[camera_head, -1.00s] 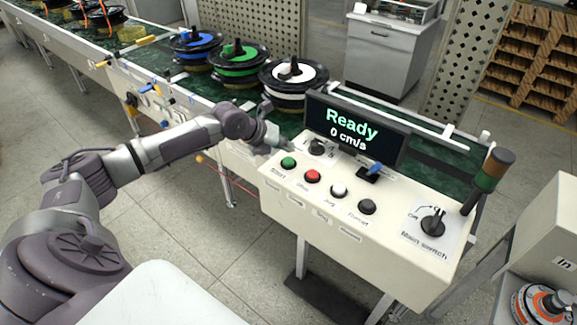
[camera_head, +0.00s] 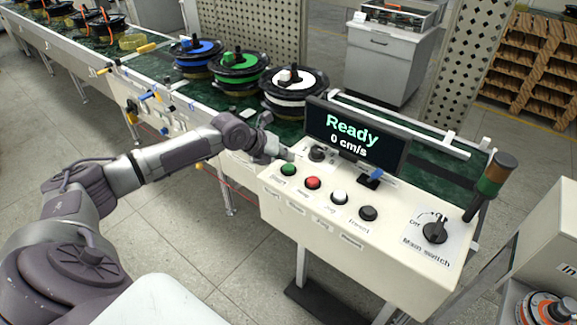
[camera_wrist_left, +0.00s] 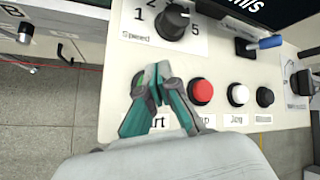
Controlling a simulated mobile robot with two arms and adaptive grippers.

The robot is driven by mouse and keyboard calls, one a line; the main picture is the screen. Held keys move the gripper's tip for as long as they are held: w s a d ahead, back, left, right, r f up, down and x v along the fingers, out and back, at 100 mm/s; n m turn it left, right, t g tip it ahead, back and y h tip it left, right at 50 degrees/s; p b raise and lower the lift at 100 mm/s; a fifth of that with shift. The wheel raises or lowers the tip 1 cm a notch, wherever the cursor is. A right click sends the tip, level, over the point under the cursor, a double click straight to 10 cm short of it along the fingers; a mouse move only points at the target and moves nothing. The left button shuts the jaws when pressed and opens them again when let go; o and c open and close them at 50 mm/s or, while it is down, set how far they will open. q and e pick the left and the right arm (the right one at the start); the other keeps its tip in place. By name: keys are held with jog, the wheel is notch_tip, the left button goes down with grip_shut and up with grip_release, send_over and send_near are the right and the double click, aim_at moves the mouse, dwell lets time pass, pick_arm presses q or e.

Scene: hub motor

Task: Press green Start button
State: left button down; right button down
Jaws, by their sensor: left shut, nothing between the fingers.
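The green Start button (camera_head: 289,169) is at the left end of a row on the cream control panel (camera_head: 330,234). My left gripper (camera_head: 289,154) is shut and empty, just behind and above the button in the head view. In the left wrist view the shut teal-and-grey fingers (camera_wrist_left: 157,84) point at the panel and cover most of the Start button and part of its label. I cannot tell whether the tips touch the button. The display (camera_head: 353,136) reads "Ready" and "0 cm/s". My right gripper is not in view.
Close to the right are a red button (camera_head: 313,183), a white button (camera_head: 339,197) and a black button (camera_head: 368,213). The speed knob (camera_head: 317,154) sits just behind the fingers. The main switch (camera_head: 434,233) and a signal lamp (camera_head: 491,183) stand farther right.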

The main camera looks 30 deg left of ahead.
pick_arm(q)
jog(key=shift+f, duration=0.1)
dwell(0.5)
jog(key=shift+f+b, duration=0.35)
jog(key=shift+b, duration=0.05)
